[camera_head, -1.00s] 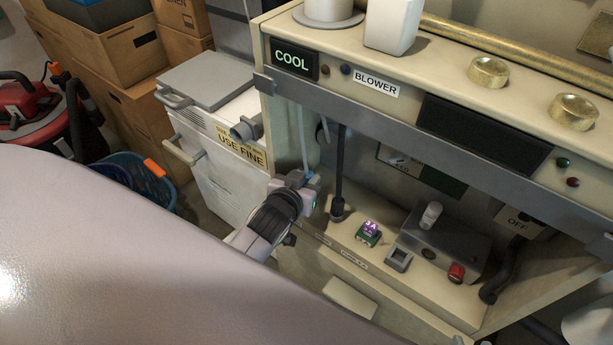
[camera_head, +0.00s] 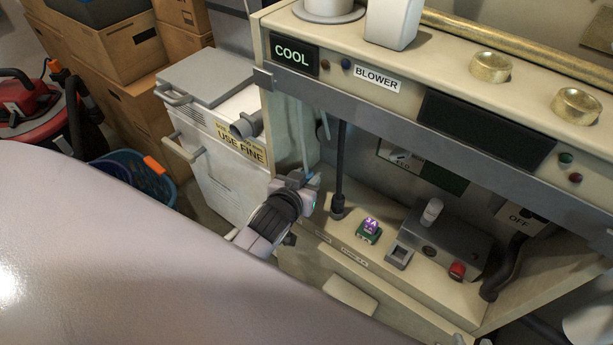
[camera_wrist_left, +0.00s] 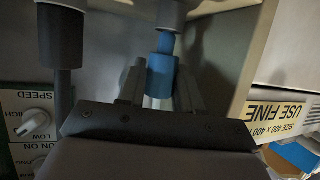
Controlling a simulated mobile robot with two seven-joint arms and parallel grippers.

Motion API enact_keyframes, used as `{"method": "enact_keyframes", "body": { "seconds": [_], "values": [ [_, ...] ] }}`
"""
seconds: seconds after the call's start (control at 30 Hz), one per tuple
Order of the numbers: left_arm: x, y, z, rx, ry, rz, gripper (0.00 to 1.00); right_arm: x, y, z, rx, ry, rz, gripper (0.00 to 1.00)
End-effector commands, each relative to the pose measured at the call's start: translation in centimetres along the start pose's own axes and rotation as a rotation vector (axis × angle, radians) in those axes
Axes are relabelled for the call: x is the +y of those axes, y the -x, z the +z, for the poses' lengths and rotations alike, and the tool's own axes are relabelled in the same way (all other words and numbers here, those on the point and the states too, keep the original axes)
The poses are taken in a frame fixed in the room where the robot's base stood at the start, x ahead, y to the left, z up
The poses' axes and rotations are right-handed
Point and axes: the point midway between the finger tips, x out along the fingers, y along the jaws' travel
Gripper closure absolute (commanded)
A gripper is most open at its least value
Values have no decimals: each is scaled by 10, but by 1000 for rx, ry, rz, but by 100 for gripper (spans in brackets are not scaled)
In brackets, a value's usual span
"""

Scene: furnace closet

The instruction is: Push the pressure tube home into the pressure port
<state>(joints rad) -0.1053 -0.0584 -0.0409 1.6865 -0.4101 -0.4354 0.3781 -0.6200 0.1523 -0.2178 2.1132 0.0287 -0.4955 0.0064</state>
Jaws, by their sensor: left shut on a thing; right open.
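My left gripper (camera_head: 312,184) is inside the cabinet's open bay, left of the dark upright pipe. In the left wrist view its fingers (camera_wrist_left: 160,92) are shut on the pressure tube's blue end (camera_wrist_left: 160,75). The pale tube (camera_head: 304,135) runs upward from the gripper in the head view. In the wrist view, which is upside down, the blue tip points at a pale round fitting (camera_wrist_left: 170,12), seemingly the pressure port. The tip meets or overlaps its edge; I cannot tell how deep it sits. My right gripper is not in view.
The dark pipe (camera_head: 341,165) stands close beside the gripper. A purple-and-green plug-like part (camera_head: 370,229) and a grey switch box (camera_head: 436,240) sit on the shelf to the right. A grey rail (camera_head: 400,108) crosses above. The white filter unit (camera_head: 215,150) stands left.

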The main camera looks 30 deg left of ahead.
Motion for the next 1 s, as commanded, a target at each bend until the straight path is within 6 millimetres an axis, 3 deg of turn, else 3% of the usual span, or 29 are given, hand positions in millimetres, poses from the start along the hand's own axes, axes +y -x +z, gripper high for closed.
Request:
{"method": "enact_keyframes", "body": {
  "seconds": [0.8, 0.83, 0.9, 1.0],
  "values": [
    [0, -8, 19, 1, 1, 0, 95, 0, -7, 10, 1, 1, 0, 57],
    [0, -8, 19, 1, 1, 0, 62, 0, -7, 10, 2, 1, 0, 57],
    [0, -8, 19, 1, 1, 0, 40, 0, -7, 9, 2, 1, 0, 57],
    [0, -8, 19, 1, 1, 0, 36, 0, -7, 9, 3, 1, 0, 57]
  ]
}}
